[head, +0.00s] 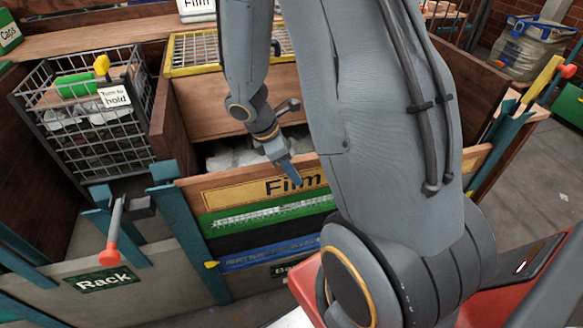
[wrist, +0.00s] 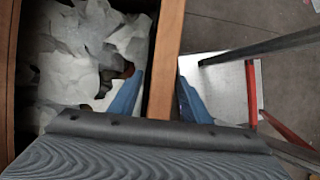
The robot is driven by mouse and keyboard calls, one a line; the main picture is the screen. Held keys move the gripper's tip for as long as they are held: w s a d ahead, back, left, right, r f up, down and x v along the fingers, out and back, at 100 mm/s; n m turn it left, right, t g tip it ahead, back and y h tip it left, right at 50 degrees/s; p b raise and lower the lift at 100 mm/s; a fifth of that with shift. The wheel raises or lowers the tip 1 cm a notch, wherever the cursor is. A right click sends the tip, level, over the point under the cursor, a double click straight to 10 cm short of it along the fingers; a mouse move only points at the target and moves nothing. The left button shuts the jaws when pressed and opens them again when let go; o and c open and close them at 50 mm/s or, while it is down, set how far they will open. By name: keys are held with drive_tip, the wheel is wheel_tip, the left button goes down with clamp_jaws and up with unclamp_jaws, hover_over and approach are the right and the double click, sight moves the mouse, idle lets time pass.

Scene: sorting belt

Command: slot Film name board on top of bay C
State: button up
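The Film name board (head: 233,192), wooden with a yellow label, is the topmost board across the front of the middle bay, above a green board (head: 225,222). In the head view my gripper (head: 287,170) is at its top edge, with a blue finger in front of it. In the wrist view the brown board (wrist: 166,45) runs between my two blue fingers (wrist: 160,85). The fingers straddle it, with a visible gap on the left, so the gripper looks open around it. My arm hides the board's right part. No letter C is readable.
White crumpled film (wrist: 75,50) lies inside the bay behind the boards. Teal posts (head: 190,240) flank the front. A red-ended lever (head: 115,230) sticks out at the left.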

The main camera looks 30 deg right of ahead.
drive_tip(key=v, duration=0.8)
drive_tip(key=shift+f, duration=0.1)
idle(0.5)
drive_tip(key=s+a+r+m+y, duration=0.2)
drive_tip(key=s+a+m, duration=0.2)
drive_tip(key=m, duration=0.3)
drive_tip(key=s+a+r+m+t+y, duration=0.1)
drive_tip(key=s+a+r+m+y, duration=0.1)
drive_tip(key=m, duration=0.5)
drive_tip(key=s+a+r, duration=0.1)
drive_tip(key=s+a, duration=0.1)
drive_tip(key=a, duration=0.1)
drive_tip(key=shift+s+a+m+t, duration=0.25)
drive_tip(key=shift+m+t, duration=0.05)
